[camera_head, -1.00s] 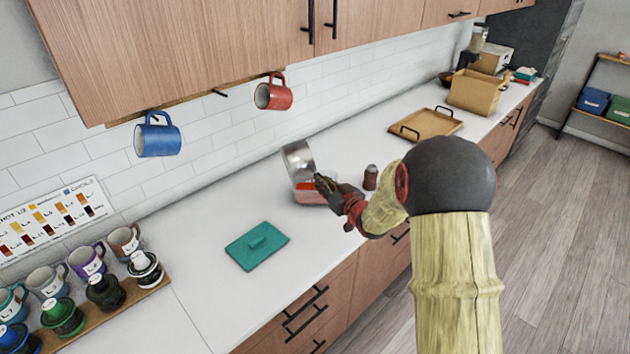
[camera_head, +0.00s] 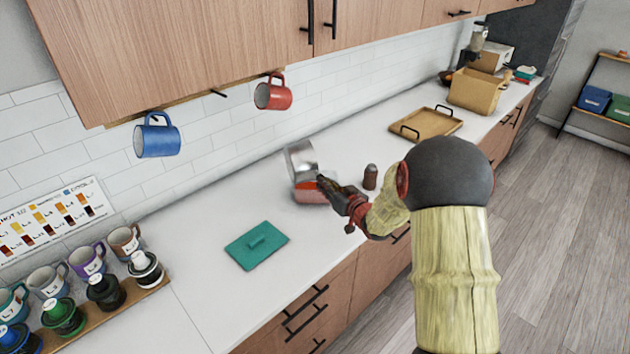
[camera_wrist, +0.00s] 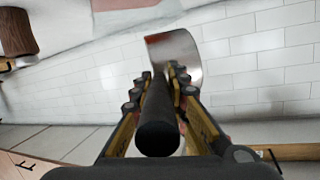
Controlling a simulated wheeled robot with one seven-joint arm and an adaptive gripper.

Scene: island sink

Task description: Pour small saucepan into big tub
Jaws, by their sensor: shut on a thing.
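The small metal saucepan (camera_head: 301,159) is tilted on its side above the counter. My gripper (camera_head: 325,186) is shut on its dark handle. In the wrist view my gripper (camera_wrist: 160,88) has its fingers around the black handle (camera_wrist: 158,125), and part of the shiny pan (camera_wrist: 178,56) shows beyond. The big tub (camera_head: 309,193) is a clear container with reddish-orange contents on the counter, directly below the pan. My gripper partly covers its right side. Whether anything is flowing from the pan cannot be made out.
A teal lid (camera_head: 257,246) lies on the counter at front left. A brown shaker (camera_head: 370,177) stands right of the tub. A wooden tray (camera_head: 428,123) and a box (camera_head: 474,92) are farther back. Blue (camera_head: 157,139) and red (camera_head: 273,95) mugs hang above.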

